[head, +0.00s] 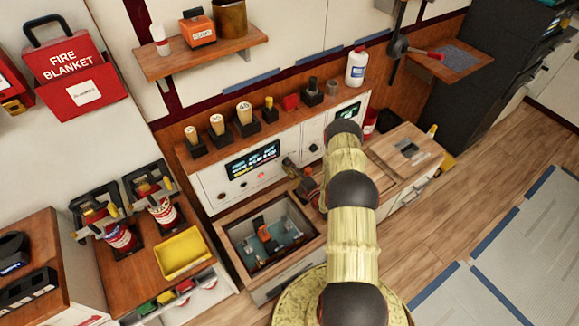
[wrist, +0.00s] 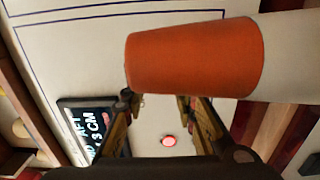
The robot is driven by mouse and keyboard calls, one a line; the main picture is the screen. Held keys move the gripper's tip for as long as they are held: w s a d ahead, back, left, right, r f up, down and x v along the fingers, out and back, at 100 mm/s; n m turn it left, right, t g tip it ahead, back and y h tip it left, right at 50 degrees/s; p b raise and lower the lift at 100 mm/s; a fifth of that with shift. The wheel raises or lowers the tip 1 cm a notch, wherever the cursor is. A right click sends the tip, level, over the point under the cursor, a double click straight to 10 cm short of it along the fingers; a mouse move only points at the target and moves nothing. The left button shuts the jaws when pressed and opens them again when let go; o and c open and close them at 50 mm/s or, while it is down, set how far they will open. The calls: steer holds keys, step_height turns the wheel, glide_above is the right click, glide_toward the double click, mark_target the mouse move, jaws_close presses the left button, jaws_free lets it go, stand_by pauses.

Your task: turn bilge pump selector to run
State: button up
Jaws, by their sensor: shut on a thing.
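The white breaker panel (head: 240,182) stands against the back wall, with a lit display (head: 253,160) on its face. My gripper (head: 290,165) is at the panel front, just right of this display. A red round light (wrist: 168,141) shows on the panel beyond the fingers.
Several cups and small items stand on the panel's top ledge, with a white bottle (head: 357,68) at its right. An open bin (head: 240,245) lies below the panel. A yellow tray (head: 182,252) is on the left counter. Open floor is at the right.

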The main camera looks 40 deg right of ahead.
steer(key=shift+m+b, duration=0.8)
steer(key=shift+m, duration=3.5)
steer(key=o, duration=1.2)
steer(key=shift+c, duration=0.2)
